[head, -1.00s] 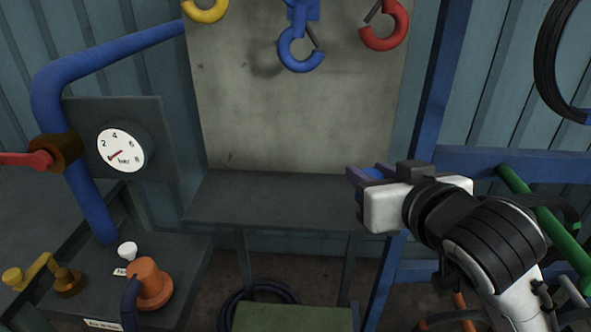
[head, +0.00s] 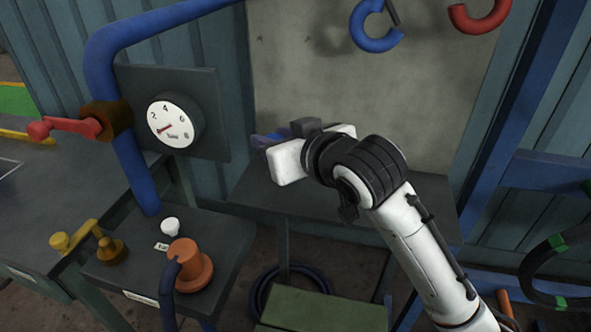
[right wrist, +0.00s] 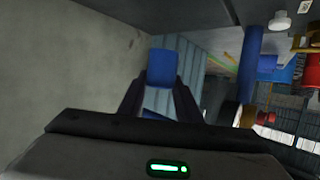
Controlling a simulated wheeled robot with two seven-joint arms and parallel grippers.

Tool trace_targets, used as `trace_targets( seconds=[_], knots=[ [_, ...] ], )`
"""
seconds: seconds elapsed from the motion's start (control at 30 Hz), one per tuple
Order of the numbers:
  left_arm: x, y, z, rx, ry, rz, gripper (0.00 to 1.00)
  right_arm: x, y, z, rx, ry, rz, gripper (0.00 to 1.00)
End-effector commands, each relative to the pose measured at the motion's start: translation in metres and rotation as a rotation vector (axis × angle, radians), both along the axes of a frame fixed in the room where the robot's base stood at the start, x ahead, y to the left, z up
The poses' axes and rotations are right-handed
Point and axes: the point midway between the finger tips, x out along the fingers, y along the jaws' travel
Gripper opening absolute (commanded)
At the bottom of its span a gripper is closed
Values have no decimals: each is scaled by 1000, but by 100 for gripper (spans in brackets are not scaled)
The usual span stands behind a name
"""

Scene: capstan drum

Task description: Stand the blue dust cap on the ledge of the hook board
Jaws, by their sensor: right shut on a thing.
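My right gripper (head: 262,140) is shut on the blue dust cap (right wrist: 161,67), which sits between the two dark fingertips in the right wrist view. In the head view the cap is mostly hidden behind the gripper, with only a little blue showing. The gripper is in front of the lower left part of the hook board (head: 420,100), above the left part of its dark grey ledge (head: 340,206). The cap appears clear of the ledge. My left gripper is out of view.
A blue hook (head: 375,42) and a red hook (head: 482,17) hang on the board above. A gauge (head: 174,121) and blue pipe (head: 130,165) stand left. An orange fitting (head: 192,267) is on the lower left bench. The visible ledge looks bare.

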Motion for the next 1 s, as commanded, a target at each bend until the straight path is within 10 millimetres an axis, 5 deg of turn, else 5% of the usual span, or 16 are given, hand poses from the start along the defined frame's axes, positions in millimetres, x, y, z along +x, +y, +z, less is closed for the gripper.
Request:
trace_targets(
  seconds=[0.47,0.83,0.87,1.0],
  knots=[
    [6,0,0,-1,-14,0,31,0,-1,-55,-1,2,-2,10],
    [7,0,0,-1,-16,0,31,0,-1,-59,0,0,-2,10],
    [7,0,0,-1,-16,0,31,0,-1,-59,0,0,-2,32],
    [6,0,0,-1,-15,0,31,0,-1,-59,1,-1,-1,50]
  ],
)
